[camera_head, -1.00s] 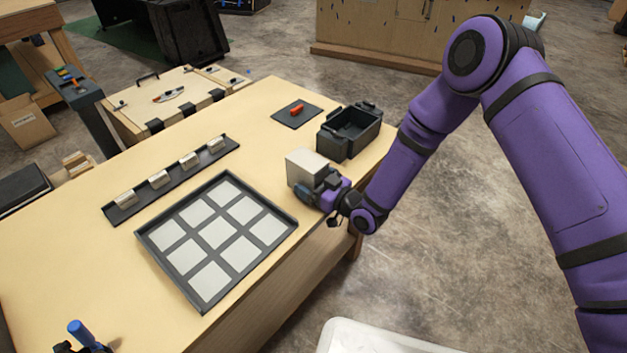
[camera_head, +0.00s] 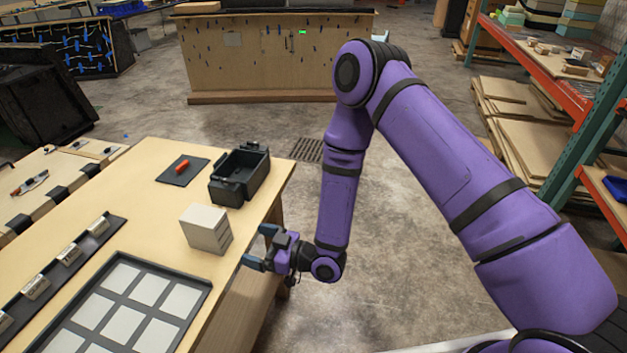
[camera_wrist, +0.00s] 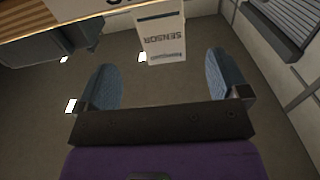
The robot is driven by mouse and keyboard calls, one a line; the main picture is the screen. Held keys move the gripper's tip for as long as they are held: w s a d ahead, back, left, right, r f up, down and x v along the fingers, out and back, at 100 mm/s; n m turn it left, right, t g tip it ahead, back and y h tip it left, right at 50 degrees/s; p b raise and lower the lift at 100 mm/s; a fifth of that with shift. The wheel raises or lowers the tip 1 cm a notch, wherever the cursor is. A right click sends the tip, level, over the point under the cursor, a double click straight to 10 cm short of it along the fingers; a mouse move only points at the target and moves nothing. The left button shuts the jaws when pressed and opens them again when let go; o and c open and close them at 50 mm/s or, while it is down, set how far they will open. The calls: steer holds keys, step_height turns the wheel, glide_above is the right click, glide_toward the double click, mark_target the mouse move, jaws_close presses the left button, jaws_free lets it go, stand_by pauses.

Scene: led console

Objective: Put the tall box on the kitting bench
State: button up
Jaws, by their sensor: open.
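A pale grey box (camera_head: 203,229) stands upright on the wooden bench (camera_head: 160,215), near its right edge. In the wrist view the box (camera_wrist: 161,36) shows the printed word SENSOR and lies ahead of the fingers, between their lines. My gripper (camera_head: 259,248) is open and empty, just right of the box at the bench's edge, with a gap between them. In the wrist view both fingers of my gripper (camera_wrist: 157,80) are spread with nothing between them. No sign in view names the bench.
A black open bin (camera_head: 240,178) stands behind the box. A dark mat (camera_head: 183,169) with a red piece lies beside the bin. A tray of white squares (camera_head: 130,305) and a dark rail (camera_head: 60,265) are to the left. Open floor lies right of the bench.

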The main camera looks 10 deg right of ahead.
steer(key=w+d+r+h, duration=0.3)
steer(key=w+d+r, duration=0.1)
steer(key=w+r, duration=0.3)
steer(key=w+d+r+m+t+h, duration=0.3)
steer(key=d+r+h, duration=0.6)
steer(key=d+r, duration=1.05)
steer(key=s+d+r+m+g+h, duration=0.2)
steer(key=s+d+r+m+h, duration=0.3)
steer(key=s+d+r, duration=0.6)
steer(key=s+d+r+m+g, duration=0.1)
steer(key=s+r+m, duration=0.1)
steer(key=s, duration=0.8)
steer(key=s+d+r+m+g, duration=0.1)
steer(key=s+d+r+m, duration=0.1)
steer(key=s, duration=0.7)
steer(key=shift+s+d+r+m+g, duration=0.25)
steer(key=shift+s+m+g, duration=0.15)
steer(key=shift+m, duration=0.3)
